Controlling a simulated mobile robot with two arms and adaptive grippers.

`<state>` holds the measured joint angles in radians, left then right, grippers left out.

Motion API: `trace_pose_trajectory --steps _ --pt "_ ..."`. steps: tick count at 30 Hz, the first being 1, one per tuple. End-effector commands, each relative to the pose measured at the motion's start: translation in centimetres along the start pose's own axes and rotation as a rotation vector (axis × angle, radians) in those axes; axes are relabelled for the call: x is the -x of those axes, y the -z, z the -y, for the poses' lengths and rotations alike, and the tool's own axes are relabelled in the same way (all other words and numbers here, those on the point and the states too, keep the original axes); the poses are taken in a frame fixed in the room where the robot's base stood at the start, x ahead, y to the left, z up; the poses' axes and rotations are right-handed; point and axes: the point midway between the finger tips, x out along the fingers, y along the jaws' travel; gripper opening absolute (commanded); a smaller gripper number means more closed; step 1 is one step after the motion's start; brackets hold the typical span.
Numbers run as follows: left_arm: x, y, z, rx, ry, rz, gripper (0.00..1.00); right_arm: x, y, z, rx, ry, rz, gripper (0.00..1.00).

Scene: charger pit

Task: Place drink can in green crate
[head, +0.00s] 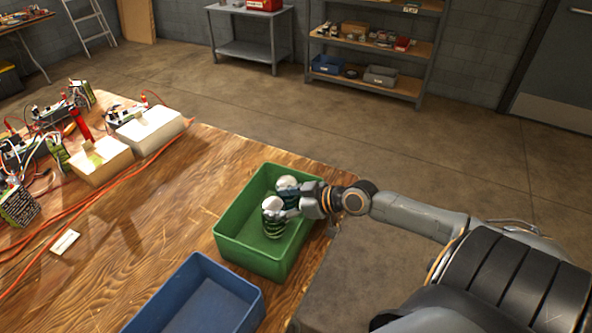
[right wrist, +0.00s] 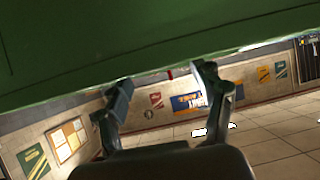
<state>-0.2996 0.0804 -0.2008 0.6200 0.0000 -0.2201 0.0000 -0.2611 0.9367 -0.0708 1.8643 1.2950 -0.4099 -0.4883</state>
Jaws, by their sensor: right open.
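The green crate (head: 237,250) stands on the wooden table near its right edge. A drink can (head: 272,222) with a pale top and dark green side is inside it. A second pale, round-topped item (head: 287,182), likely another can, is behind it and partly hidden by my right gripper (head: 288,203). My right gripper reaches in over the crate's right side, its fingers close beside the cans. In the right wrist view its fingers (right wrist: 167,80) are apart with nothing between them, and the green crate's wall fills the top. My left gripper is not in view.
A blue crate (head: 165,322) stands at the front of the table. Chargers, boxes (head: 102,160) and orange cables crowd the left side. A small white label (head: 65,242) lies on the wood. A grey cart (head: 250,45) and a shelf (head: 375,75) stand far behind.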

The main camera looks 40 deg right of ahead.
Motion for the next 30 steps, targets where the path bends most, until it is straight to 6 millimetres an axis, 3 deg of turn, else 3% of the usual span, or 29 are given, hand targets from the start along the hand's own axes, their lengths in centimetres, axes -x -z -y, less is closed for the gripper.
trace_pose_trajectory --steps 6,12,30 --pt "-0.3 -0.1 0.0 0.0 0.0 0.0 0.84 3.3 -0.3 0.0 -0.002 0.0 0.004 0.68" --pt "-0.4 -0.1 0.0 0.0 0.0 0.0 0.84 4.9 -0.1 -0.1 -0.001 -0.001 0.001 0.68" --pt "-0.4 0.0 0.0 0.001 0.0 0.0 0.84 5.4 -0.1 -0.1 -0.002 -0.003 0.0 0.68"
